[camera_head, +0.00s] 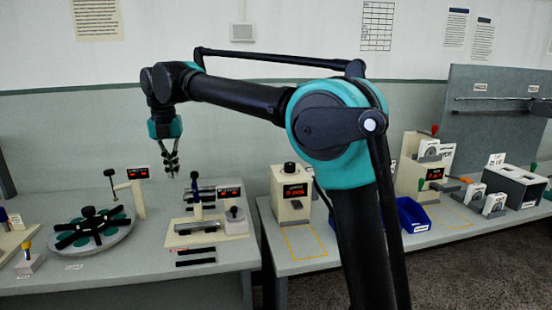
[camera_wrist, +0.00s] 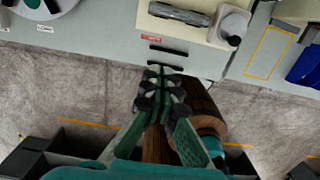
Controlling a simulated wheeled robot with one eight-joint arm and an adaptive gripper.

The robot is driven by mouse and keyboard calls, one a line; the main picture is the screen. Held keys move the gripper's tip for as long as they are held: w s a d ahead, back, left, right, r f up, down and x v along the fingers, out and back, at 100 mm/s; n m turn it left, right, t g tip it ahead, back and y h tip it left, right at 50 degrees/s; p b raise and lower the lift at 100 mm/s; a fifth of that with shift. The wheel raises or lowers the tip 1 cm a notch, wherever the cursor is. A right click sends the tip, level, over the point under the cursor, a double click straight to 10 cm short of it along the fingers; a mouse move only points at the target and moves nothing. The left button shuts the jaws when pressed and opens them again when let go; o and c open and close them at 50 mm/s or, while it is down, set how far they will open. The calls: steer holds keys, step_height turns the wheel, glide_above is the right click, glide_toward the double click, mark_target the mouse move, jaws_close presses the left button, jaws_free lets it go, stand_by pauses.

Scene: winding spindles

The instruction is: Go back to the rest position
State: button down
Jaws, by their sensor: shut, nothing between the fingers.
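My gripper (camera_head: 172,165) hangs from the bent arm, pointing down above the left bench in the head view. Its fingers are shut with nothing between them. In the wrist view the gripper (camera_wrist: 162,78) points toward the bench's front edge, and nothing is held. The winding station (camera_head: 208,228) with its beige base stands on the bench below and to the right of the gripper. The round turntable (camera_head: 92,240) with black arms lies to the left. The gripper is apart from both.
The right bench (camera_head: 300,266) carries a beige box with a display (camera_head: 290,190), a blue bin (camera_head: 411,215) and several other devices. A gap separates the two benches. In the wrist view a brown cylindrical object (camera_wrist: 200,100) shows behind the fingers. Open floor (camera_wrist: 60,90) lies in front.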

steer(key=w+d+f+m, duration=0.1)
steer(key=d+f+m, duration=0.45)
steer(key=d, duration=0.35)
steer(key=w+d+f+m+t, duration=0.1)
steer(key=d+f+m, duration=0.4)
steer(key=d, duration=0.4)
steer(key=w+d+f+m, duration=0.1)
steer(key=d+f+m, duration=0.2)
steer(key=d+m, duration=0.5)
steer(key=s+d+f+m+t, duration=0.1)
steer(key=s+d+f+m, duration=0.7)
steer(key=d+f+m, duration=0.1)
steer(key=s+d+f+m+t, duration=0.1)
steer(key=s+d+f+m, duration=0.8)
steer(key=d, duration=0.5)
steer(key=shift+s+f+m+t, duration=0.3)
steer(key=shift+f+m, duration=0.05)
steer(key=shift+m, duration=0.7)
